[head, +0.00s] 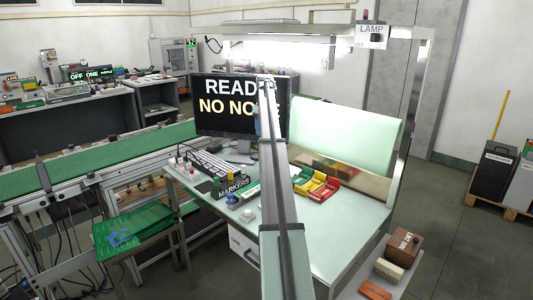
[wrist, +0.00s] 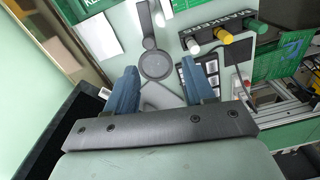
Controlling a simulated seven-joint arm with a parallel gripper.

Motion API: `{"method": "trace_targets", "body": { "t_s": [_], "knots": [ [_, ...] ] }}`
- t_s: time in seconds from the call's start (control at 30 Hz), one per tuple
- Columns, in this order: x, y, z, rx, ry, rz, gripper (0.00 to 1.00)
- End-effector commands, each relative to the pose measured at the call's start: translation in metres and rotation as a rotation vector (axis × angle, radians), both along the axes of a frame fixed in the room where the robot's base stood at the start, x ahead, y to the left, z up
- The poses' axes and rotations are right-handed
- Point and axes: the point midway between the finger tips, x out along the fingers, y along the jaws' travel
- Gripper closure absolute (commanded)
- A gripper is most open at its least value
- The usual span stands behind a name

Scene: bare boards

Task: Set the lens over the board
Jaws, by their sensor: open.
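A dark round lens (wrist: 156,66) with a dark stem running up from it shows in the wrist view, over the pale bench top. My gripper (wrist: 159,68) is open, with its two blue fingers apart and the lens showing between and beyond their tips. I see no contact, and the height gap cannot be told. A green board (wrist: 287,55) lies right of the lens in the wrist view. In the head view green boards (head: 125,234) lie on a low stand left of the bench. My arm hides the lens and my gripper in the head view.
A markers holder (wrist: 218,27) stands near the lens. The bench (head: 340,225) also holds a keyboard (head: 212,166), a monitor (head: 222,105) and coloured bins (head: 317,185). A green conveyor (head: 90,160) runs at the left. The bench front right is clear.

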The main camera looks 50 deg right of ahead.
Motion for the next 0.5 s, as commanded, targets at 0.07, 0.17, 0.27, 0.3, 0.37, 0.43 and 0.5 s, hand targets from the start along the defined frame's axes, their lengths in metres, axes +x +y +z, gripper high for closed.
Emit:
{"method": "trace_targets", "body": {
  "t_s": [0.07, 0.17, 0.27, 0.3, 0.37, 0.43, 0.5],
  "knots": [
    [0.005, -0.015, 0.008, -0.010, 0.005, -0.010, 0.47],
    [0.006, -0.022, 0.011, -0.018, 0.009, -0.017, 0.47],
    [0.005, -0.023, 0.006, -0.019, 0.011, -0.018, 0.47],
    [0.005, -0.022, 0.002, -0.019, 0.012, -0.018, 0.47],
    [0.004, -0.022, -0.005, -0.018, 0.011, -0.018, 0.47],
    [0.004, -0.021, -0.015, -0.018, 0.011, -0.018, 0.47],
    [0.004, -0.021, -0.028, -0.018, 0.010, -0.018, 0.47]
  ]
}}
